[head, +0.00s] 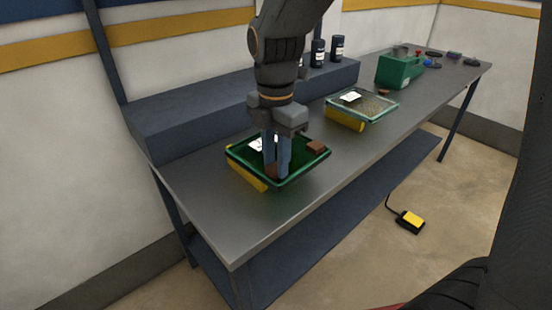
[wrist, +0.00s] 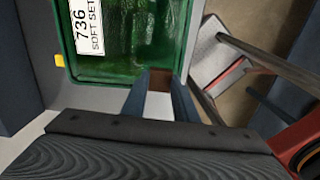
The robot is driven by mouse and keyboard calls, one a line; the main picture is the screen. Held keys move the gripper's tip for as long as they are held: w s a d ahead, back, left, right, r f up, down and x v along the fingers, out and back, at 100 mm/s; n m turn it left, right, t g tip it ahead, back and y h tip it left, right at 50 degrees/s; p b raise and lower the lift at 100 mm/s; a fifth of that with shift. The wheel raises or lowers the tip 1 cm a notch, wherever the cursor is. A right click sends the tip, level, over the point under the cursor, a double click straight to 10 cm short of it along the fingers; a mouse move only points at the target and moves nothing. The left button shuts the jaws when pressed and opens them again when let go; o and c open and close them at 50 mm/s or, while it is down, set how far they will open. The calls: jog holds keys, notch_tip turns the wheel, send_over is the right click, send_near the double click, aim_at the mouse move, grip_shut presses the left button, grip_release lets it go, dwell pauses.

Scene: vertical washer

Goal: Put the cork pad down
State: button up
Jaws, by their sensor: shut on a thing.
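My gripper (head: 276,170) points straight down over the near green-rimmed tray (head: 244,163). Its two blue fingers are shut on a small brown cork pad (head: 270,172), low at the tray's front part. In the wrist view the cork pad (wrist: 160,78) shows between the fingertips, at the edge of the green tray (wrist: 122,69). I cannot tell whether the pad touches the tray. A second brown pad (head: 317,147) sits at the tray's right corner.
The tray rests on something yellow (head: 246,176) on the grey bench (head: 210,210). A second glass-topped tray (head: 372,107), a small brown piece (head: 384,92) and a green box (head: 398,71) stand farther along. A dark raised shelf (head: 200,110) runs behind. The bench's near end is clear.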

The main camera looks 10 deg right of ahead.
jog(key=o, duration=1)
jog(key=shift+f, duration=0.1)
notch_tip(320, 180, up, 12)
jog(key=b, duration=0.2)
